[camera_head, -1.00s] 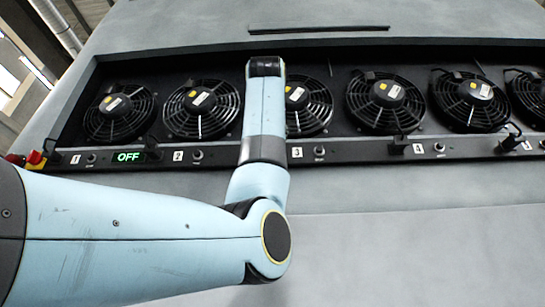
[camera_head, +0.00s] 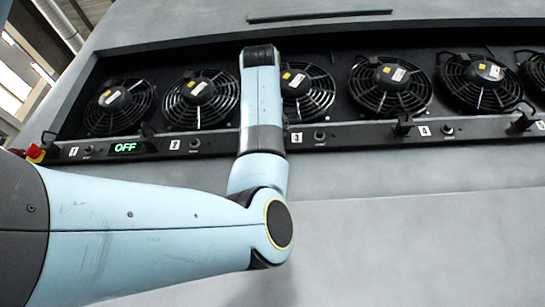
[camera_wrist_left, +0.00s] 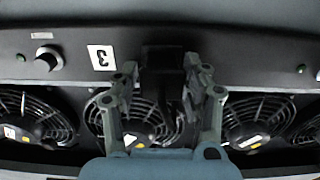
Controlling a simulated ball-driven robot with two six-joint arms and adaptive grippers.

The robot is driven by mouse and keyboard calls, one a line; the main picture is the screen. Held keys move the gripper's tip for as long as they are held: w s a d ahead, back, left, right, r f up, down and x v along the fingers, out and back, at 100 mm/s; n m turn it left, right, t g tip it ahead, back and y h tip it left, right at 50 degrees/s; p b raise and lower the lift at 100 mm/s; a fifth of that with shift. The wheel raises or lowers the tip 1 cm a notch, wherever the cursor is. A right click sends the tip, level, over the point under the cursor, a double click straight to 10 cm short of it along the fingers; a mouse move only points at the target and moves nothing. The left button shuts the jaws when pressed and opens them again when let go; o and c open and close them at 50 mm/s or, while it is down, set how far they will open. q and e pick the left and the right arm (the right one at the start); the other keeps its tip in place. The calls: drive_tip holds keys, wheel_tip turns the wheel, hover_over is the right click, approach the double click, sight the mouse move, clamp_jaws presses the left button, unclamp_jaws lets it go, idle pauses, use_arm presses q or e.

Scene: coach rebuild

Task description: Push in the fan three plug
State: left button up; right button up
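The fan three plug (camera_wrist_left: 162,75) is a black block on the dark panel strip, beside the upside-down 3 label (camera_wrist_left: 101,57) in the left wrist view. My left gripper (camera_wrist_left: 165,80) has its two grey fingers spread, one on each side of the plug. A gap shows between the plug and the left-hand finger; the right-hand finger is very close to it, and contact is unclear. In the head view my left arm hides the plug and gripper, just left of the 3 label. Fan three (camera_head: 303,92) is partly behind the arm. My right gripper is not in view.
Other fans (camera_head: 390,86) line the recessed bay. Fan four's black plug (camera_head: 403,124) stands up from the strip. A knob (camera_wrist_left: 48,58) sits beside the 3 label. A green OFF display (camera_head: 125,147) and a red button (camera_head: 35,152) are at the left.

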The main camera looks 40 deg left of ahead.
use_arm(q)
drive_tip(key=shift+s, duration=0.15)
drive_tip(key=shift+s+d, duration=0.1)
drive_tip(key=shift+s, duration=0.05)
drive_tip(key=v, duration=1.1)
drive_tip(key=shift+s+d, duration=0.3)
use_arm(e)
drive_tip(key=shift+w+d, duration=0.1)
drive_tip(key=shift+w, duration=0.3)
use_arm(q)
drive_tip(key=shift+f, duration=0.1)
